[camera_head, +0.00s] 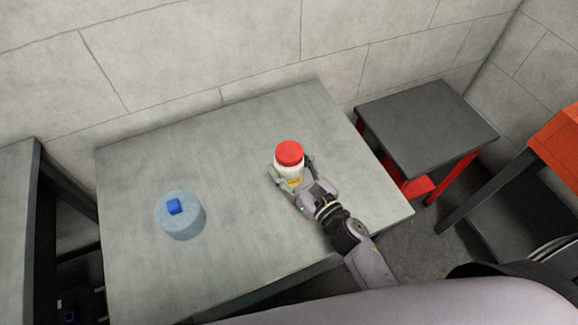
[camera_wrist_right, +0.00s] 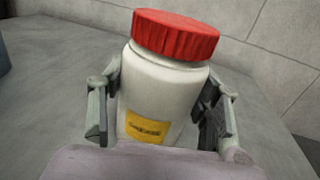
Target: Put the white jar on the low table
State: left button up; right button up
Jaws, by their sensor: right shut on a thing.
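The white jar (camera_head: 290,168) has a red lid and a yellow label. It is at the right half of the grey table (camera_head: 135,200) in the head view. My right gripper (camera_head: 291,177) is shut on the jar, with one finger on each side of its body. The jar (camera_wrist_right: 160,90) also fills the middle of the right wrist view, between the two fingers; its base is hidden. I cannot tell whether it touches the tabletop. A low table (camera_head: 425,125) with a dark top and red legs stands to the right of the grey table. My left gripper is not in view.
An orange and dark structure (camera_head: 556,145) stands at the far right. A grey wall (camera_head: 190,45) runs behind the tables.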

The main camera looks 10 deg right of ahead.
jog(key=shift+f, duration=0.1)
jog(key=shift+f, duration=0.15)
jog(key=o, duration=1.6)
jog(key=shift+c, duration=0.2)
jog(key=b+v, duration=0.2)
jog(key=v, duration=0.9)
jog(key=shift+s+d, duration=0.2)
jog(key=shift+s, duration=0.3)
